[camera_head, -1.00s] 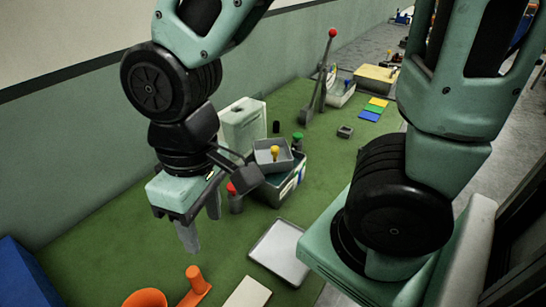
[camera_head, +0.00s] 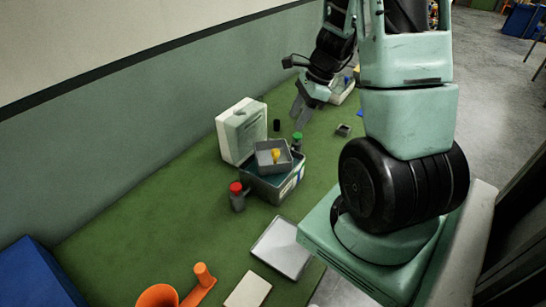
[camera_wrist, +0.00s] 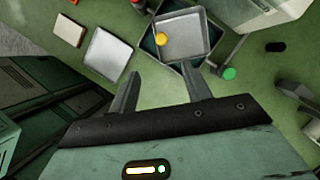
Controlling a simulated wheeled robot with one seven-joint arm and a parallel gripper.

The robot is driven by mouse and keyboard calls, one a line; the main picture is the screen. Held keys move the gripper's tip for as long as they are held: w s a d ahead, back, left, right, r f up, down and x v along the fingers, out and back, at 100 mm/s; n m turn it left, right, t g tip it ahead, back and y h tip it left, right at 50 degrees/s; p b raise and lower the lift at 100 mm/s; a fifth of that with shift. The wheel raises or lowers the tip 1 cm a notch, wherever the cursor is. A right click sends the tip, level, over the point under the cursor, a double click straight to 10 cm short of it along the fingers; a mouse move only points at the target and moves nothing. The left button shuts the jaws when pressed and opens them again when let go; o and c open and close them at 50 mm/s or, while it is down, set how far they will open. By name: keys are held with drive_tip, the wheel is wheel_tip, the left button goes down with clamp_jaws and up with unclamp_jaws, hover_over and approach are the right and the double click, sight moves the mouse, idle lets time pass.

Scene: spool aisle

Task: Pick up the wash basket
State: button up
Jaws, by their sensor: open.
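A grey square open basket (camera_head: 263,154), which I take to be the wash basket, sits on top of a teal bin (camera_head: 262,185). A yellow-topped piece (camera_head: 275,155) is inside it. In the wrist view the basket (camera_wrist: 190,40) lies just beyond my fingertips, with the yellow top (camera_wrist: 161,39) near its left wall. My gripper (camera_head: 302,112) is open and empty, behind and to the right of the basket in the head view. In the wrist view its fingers (camera_wrist: 161,74) are spread apart and do not visibly touch the basket.
A pale jug (camera_head: 241,131) stands behind the bin. Green surface is clear at left.

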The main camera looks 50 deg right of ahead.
sight(277, 150)
drive_tip(key=shift+w+p+x, duration=0.15)
drive_tip(key=shift+p+x, duration=0.25)
drive_tip(key=shift+x, duration=3.3)
drive_tip(key=shift+w+p+x, duration=0.2)
drive_tip(key=shift+p+x, duration=0.15)
drive_tip(key=shift+x, duration=3.4)
drive_tip(key=shift+r, duration=0.1)
clamp_jaws()
